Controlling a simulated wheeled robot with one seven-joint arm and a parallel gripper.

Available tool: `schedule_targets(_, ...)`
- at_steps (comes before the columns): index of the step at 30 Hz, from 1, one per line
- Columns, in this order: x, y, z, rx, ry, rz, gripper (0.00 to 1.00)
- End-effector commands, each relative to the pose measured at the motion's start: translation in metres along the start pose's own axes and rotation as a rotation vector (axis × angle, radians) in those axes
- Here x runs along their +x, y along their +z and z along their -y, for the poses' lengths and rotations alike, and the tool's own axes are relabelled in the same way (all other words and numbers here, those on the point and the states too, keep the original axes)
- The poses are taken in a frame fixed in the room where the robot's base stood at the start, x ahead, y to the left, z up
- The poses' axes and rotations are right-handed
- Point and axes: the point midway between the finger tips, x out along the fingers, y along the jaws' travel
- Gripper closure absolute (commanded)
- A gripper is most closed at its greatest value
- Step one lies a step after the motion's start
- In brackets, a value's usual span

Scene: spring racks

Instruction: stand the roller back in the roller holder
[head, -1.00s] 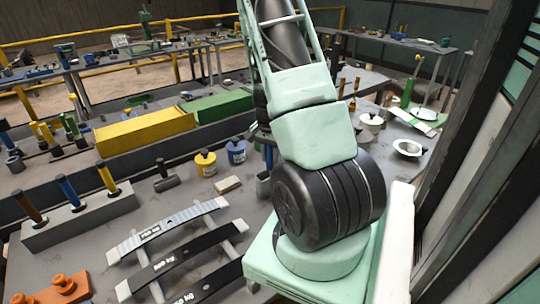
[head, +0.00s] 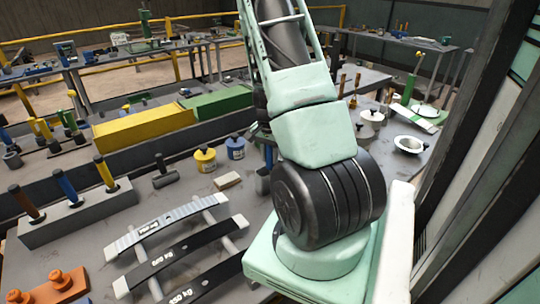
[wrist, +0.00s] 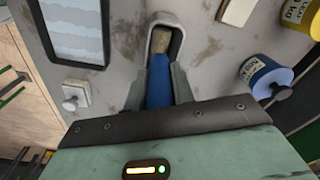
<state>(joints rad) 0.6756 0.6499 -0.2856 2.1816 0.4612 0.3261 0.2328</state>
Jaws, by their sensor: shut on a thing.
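My gripper (wrist: 163,72) is shut on the blue part of the roller (wrist: 159,84) in the wrist view, one finger on each side. The roller's tan end lies within the outline of the grey, arch-shaped rim of the roller holder (wrist: 178,36). I cannot tell how deep it is in. In the head view the holder (head: 263,185) is a small dark grey cup on the bench, left of my arm. A narrow blue piece of the roller (head: 268,156) shows above it.
A yellow pot (head: 205,160) and a blue pot (head: 236,148) stand behind the holder. A pale block (head: 228,180) and a dark mallet (head: 164,178) lie to the left. Curved leaf springs (head: 178,252) lie in front. A grey rack (head: 80,215) holds several handled tools.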

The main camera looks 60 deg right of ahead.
Motion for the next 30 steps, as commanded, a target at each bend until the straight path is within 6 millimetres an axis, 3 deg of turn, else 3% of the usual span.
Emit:
schedule_targets(11,0.0081,0.0003,0.0000,0.000,0.000,0.000,1.00)
schedule_targets(12,0.0076,0.0002,0.0000,0.000,0.000,0.000,0.70)
schedule_targets(14,0.0072,0.0002,0.0000,0.000,0.000,0.000,0.53)
schedule_targets(20,0.0072,0.0003,0.0000,0.000,0.000,0.000,0.50)
schedule_targets(23,0.0073,0.0004,-0.0001,0.000,0.000,0.000,0.28)
schedule_targets(30,0.0072,0.0003,0.0000,0.000,0.000,0.000,0.28)
